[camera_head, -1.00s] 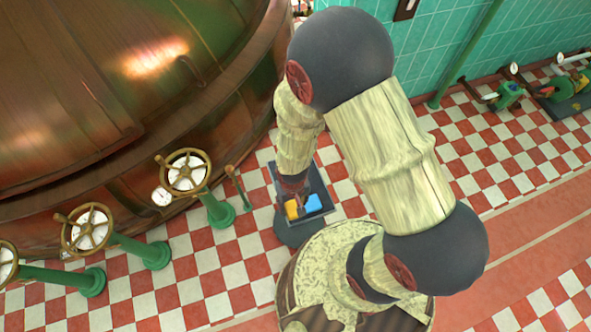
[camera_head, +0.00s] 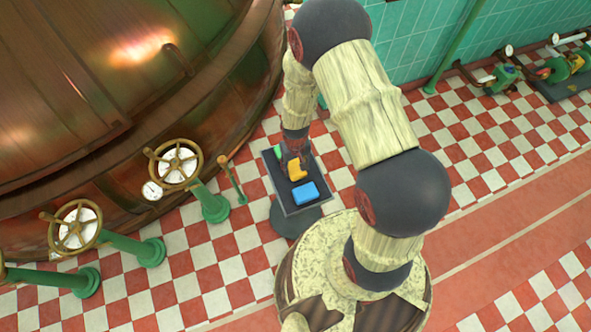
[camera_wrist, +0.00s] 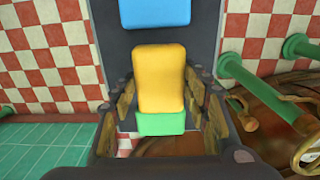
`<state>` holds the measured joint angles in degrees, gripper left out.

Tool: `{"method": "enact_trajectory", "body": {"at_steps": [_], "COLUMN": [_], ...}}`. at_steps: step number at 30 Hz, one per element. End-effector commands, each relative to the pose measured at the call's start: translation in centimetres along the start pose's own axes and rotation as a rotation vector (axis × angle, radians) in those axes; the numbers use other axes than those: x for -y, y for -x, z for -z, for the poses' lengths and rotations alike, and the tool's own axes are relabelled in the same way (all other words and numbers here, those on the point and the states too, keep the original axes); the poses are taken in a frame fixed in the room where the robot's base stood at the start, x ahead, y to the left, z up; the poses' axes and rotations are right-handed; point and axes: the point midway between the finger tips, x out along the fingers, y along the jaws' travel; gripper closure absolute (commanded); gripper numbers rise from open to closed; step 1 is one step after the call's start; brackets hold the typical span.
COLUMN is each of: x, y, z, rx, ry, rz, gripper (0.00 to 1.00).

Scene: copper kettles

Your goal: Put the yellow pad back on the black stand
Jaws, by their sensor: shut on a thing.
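The yellow pad (camera_head: 297,171) is between the fingers of my gripper (camera_head: 295,161), over the black stand (camera_head: 318,197). The wrist view shows the pad (camera_wrist: 161,78) upright in the picture, with the gripper fingers (camera_wrist: 160,105) shut on its two sides. A blue pad (camera_head: 305,191) lies on the stand in front of the yellow one; it also shows at the top of the wrist view (camera_wrist: 155,12). A green pad (camera_head: 278,152) is at the stand's far end, partly hidden behind the yellow pad in the wrist view (camera_wrist: 160,123). Whether the yellow pad touches the stand I cannot tell.
A large copper kettle (camera_head: 120,80) fills the left. Handwheels on green posts (camera_head: 178,163) stand between it and the stand. A thin green post with a small lever (camera_head: 232,180) is close to the stand's left.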

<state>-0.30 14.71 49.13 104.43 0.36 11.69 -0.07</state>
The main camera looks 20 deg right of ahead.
Motion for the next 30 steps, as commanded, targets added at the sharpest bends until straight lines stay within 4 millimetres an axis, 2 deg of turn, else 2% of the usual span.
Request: {"method": "enact_trajectory", "body": {"at_steps": [7, 20, 21, 30], "x": [-0.3, -0.2, -0.2, -0.2], "y": [-3.6, -4.0, -3.9, -3.9], "z": [0.3, 0.3, 0.3, 0.3], "rx": [0.001, 0.001, 0.001, 0.001], "ry": [0.000, 0.000, 0.000, 0.000], "rz": [0.000, 0.000, 0.000, 0.000], "gripper": [0.78, 0.78, 0.52, 0.36]}}
